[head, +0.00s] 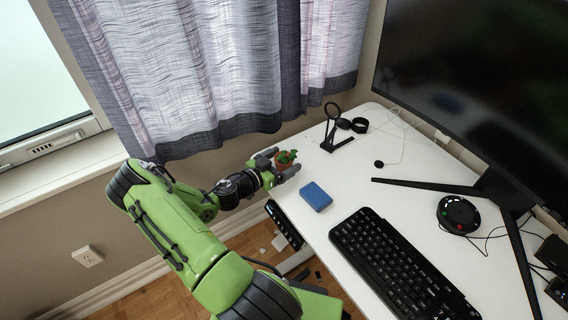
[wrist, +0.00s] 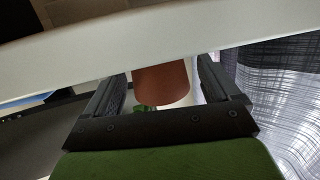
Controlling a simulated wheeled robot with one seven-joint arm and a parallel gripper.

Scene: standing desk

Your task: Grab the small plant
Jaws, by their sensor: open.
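The small plant (head: 288,156) has green leaves in a brown-orange pot and is at the left edge of the white desk in the head view. My gripper (head: 280,164) reaches it from the left, with a finger on either side of the pot. In the wrist view the pot (wrist: 162,84) shows between the two open fingers of my gripper (wrist: 165,88), with a gap on each side. A bit of green leaf shows below the pot. Whether the pot rests on the desk is hard to tell.
A blue box (head: 315,196) lies on the white desk (head: 345,170) close to the plant. A black stand (head: 334,130), keyboard (head: 395,265), round black device (head: 458,213) and monitor (head: 480,70) are farther along. A curtain (head: 220,70) hangs behind the desk's left edge.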

